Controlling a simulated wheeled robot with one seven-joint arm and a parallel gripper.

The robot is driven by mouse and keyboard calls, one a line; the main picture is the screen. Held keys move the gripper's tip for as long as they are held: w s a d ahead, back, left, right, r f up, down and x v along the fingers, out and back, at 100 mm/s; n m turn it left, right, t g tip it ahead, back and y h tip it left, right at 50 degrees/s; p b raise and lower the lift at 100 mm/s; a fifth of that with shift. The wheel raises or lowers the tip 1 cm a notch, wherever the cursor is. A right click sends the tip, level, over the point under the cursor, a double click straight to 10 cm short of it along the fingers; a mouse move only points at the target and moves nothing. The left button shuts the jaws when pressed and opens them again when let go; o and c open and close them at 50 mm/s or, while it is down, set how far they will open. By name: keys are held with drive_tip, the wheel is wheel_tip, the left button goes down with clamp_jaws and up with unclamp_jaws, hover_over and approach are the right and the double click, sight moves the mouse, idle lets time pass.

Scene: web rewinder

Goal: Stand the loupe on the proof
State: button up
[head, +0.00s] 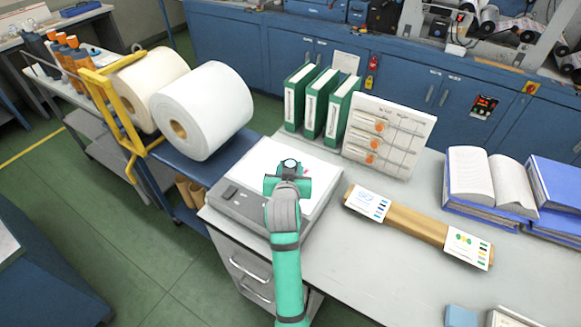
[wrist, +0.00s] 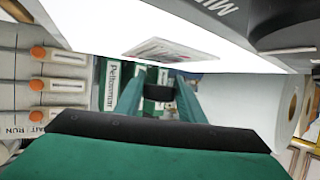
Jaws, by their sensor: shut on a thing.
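The loupe (head: 290,164) is a small dark ring with a pale lens, held at the tip of my gripper (head: 289,179) over the light box. In the wrist view, turned upside down, a small black body of the loupe (wrist: 158,92) sits between the two green fingers of my gripper (wrist: 160,97). The proof (wrist: 172,50) is a small printed sheet lying on the bright white surface. A gap seems to show between loupe and proof. In the head view my gripper hides much of the proof. The light box (head: 240,205) is grey with a white top.
Green binders (head: 312,105) and a board with orange knobs (head: 387,135) stand behind the light box. A wooden strip with cards (head: 415,222) lies to the right.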

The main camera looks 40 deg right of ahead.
drive_tip(key=shift+f, duration=0.15)
drive_tip(key=o, duration=1)
drive_tip(key=shift+o, duration=0.2)
drive_tip(key=shift+s+r, duration=0.15)
drive_tip(key=shift+r, duration=0.1)
drive_tip(key=v, duration=1.1)
drive_tip(key=shift+s+a+r, duration=0.15)
drive_tip(key=shift+s+a, duration=0.1)
